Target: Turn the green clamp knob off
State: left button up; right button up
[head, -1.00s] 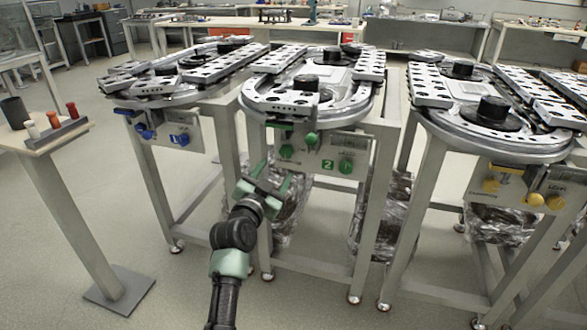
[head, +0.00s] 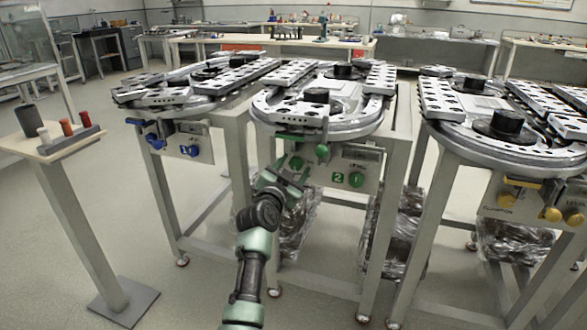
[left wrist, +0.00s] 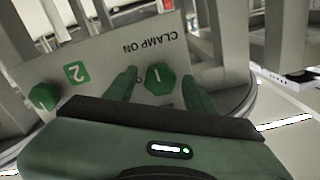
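The green clamp knob (left wrist: 160,79) has a white line on its face and sits on the grey panel of station 2, by upside-down "CLAMP ON" lettering (left wrist: 150,42) in the left wrist view. In the head view the knob (head: 296,163) is on the panel's left side. My left gripper (left wrist: 162,86) is open, with a finger on either side of the knob; whether they touch it I cannot tell. In the head view this gripper (head: 287,178) is just in front of the panel. My right gripper is not in view.
A second green knob (head: 356,180) sits beside the "2" label, and a green lever (head: 322,138) hangs from the ring track (head: 270,118). Stations with blue knobs (head: 155,142) and yellow knobs (head: 551,215) stand either side. A small pedestal table (head: 20,146) stands left.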

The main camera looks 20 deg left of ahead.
pick_arm(q)
grip_shut()
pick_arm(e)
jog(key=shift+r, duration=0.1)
